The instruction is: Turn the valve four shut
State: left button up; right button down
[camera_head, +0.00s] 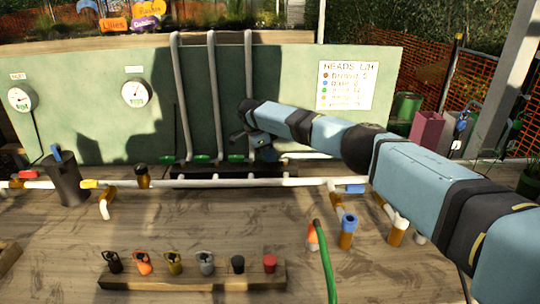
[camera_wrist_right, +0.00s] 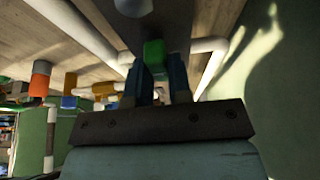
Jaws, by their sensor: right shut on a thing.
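My right gripper (camera_head: 264,152) reaches the row of green valve handles at the foot of the upright panel. In the right wrist view its two fingers (camera_wrist_right: 160,80) are shut on a green valve handle (camera_wrist_right: 154,50), which shows between them in front of a white pipe. In the head view this handle is mostly hidden by the gripper. Other green handles, a left one (camera_head: 166,159), a middle one (camera_head: 200,158) and a right one (camera_head: 237,158), lie in a row to the left of the gripper. No number is readable on the valves. My left gripper is not in view.
White pipes (camera_head: 214,90) rise up the green panel (camera_head: 95,120), with gauges (camera_head: 136,93) at left. A horizontal pipe (camera_head: 220,183) crosses the wooden bench. A wooden rack (camera_head: 190,277) of several coloured pieces and a green hose (camera_head: 327,262) lie in front.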

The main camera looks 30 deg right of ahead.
dwell(0.3)
jog(key=c, duration=1)
grip_release()
jog(key=shift+c, duration=0.2)
jog(key=shift+r, duration=0.15)
jog(key=v, duration=1.3)
jog(key=shift+r, duration=0.25)
